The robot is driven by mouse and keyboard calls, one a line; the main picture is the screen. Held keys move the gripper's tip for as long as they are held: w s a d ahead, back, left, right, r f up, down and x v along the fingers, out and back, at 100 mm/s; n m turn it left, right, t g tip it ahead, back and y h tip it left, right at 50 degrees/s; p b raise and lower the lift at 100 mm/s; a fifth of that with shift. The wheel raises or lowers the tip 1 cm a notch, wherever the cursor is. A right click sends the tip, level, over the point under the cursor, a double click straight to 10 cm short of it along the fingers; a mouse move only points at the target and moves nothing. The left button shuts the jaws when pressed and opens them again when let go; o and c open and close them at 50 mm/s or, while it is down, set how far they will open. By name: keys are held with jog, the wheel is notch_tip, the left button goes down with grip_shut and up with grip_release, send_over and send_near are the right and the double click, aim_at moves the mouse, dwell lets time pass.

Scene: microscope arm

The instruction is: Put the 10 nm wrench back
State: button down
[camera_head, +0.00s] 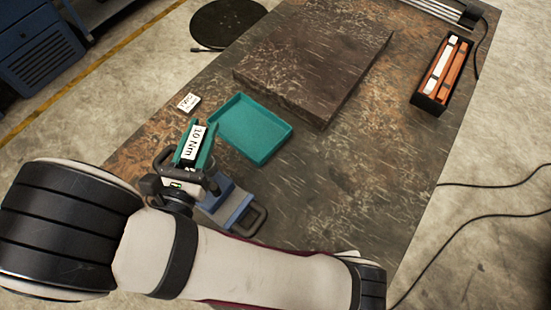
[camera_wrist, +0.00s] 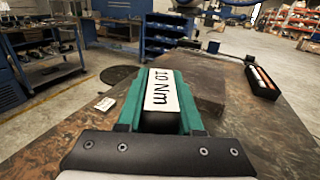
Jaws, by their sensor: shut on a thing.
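A shallow teal tray (camera_head: 250,128) lies just right of the held wrench. A thick dark slab (camera_head: 318,58) lies behind it. A small white label (camera_head: 188,102) lies near the left edge. The table's right front is clear. Cables cross the floor at right.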

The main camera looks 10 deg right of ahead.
jog(key=d+f+m+g+h, duration=0.2)
jog(key=d+f+h, duration=0.15)
jog(key=d, duration=0.65)
jog(key=d+f+m+g+h, duration=0.2)
jog(key=d+f, duration=0.2)
jog(key=d, duration=0.6)
jog(key=shift+m+h, duration=0.25)
jog(key=shift+m, duration=0.05)
jog(key=f, duration=0.3)
jog(key=d+f, duration=0.1)
jog(key=f, duration=0.1)
jog(key=shift+s, duration=0.3)
jog(key=c, duration=0.6)
grip_release()
jog(key=shift+o, duration=0.2)
